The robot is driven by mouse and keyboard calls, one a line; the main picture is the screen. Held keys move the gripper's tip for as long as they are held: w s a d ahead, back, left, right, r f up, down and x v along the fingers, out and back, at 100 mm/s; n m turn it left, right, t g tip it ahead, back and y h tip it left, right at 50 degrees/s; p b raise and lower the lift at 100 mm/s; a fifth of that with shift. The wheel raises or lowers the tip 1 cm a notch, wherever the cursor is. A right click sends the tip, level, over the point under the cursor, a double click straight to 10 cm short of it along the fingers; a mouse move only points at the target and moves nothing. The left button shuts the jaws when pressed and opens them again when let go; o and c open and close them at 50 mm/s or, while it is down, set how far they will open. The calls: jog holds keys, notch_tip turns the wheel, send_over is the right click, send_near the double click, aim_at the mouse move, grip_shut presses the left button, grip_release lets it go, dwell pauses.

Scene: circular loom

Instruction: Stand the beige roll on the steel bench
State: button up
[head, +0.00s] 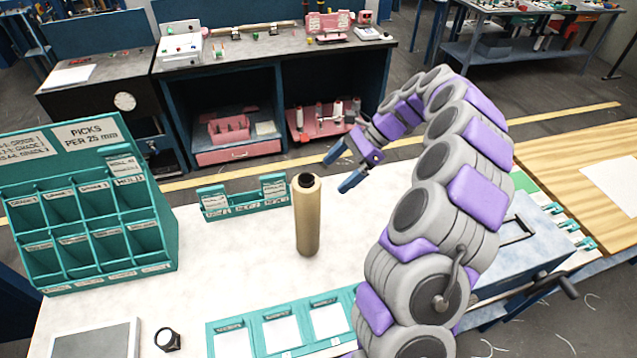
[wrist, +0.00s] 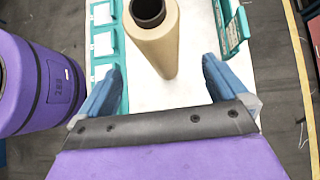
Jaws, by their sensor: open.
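The beige roll (head: 307,220) stands upright on the pale bench top (head: 240,245), with a dark hollow core at its upper end. My gripper (head: 344,167) is open and empty, above the bench to the right of the roll and near the height of its top. In the wrist view the roll (wrist: 154,40) is ahead of my gripper (wrist: 160,85), roughly centred between the two blue fingers and beyond their tips. The fingers do not appear to touch it. I cannot tell whether this pale top is the steel bench.
A teal sorting rack (head: 85,205) stands on the left and a low teal holder (head: 243,198) behind the roll. A teal three-window tray (head: 283,322), a grey plate (head: 97,340) and a small black object (head: 167,339) lie in front. A wooden table (head: 590,165) is at right.

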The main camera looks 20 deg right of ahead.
jog(key=shift+d+f+p+v, duration=0.5)
jog(key=shift+d+f+v, duration=0.1)
jog(key=shift+v, duration=4.5)
jog(key=s+a+r+n+g+h+b, duration=0.1)
jog(key=s+a+r+n, duration=0.15)
jog(key=a, duration=0.35)
jog(key=s+a+r+n+b, duration=0.1)
jog(key=s+a+n+b, duration=0.15)
jog(key=a, duration=0.35)
jog(key=s+a+f+n+g+h+b, duration=0.1)
jog(key=s+a+f+n+h+b, duration=0.1)
jog(key=s+a+n, duration=0.6)
jog(key=s+d+f+n+h+b, duration=0.1)
jog(key=s+f, duration=0.3)
jog(key=s, duration=0.4)
jog(key=s+d+f+n+h+b, duration=0.1)
jog(key=s+f+n+h+b, duration=0.1)
jog(key=s, duration=0.6)
jog(key=s+d+f+n+h+b, duration=0.1)
jog(key=s+d+f+h, duration=0.1)
jog(key=s+f, duration=0.4)
jog(key=s+h, duration=0.1)
jog(key=s, duration=0.1)
jog(key=shift+s+n+t, duration=0.3)
jog(key=shift+s, duration=0.05)
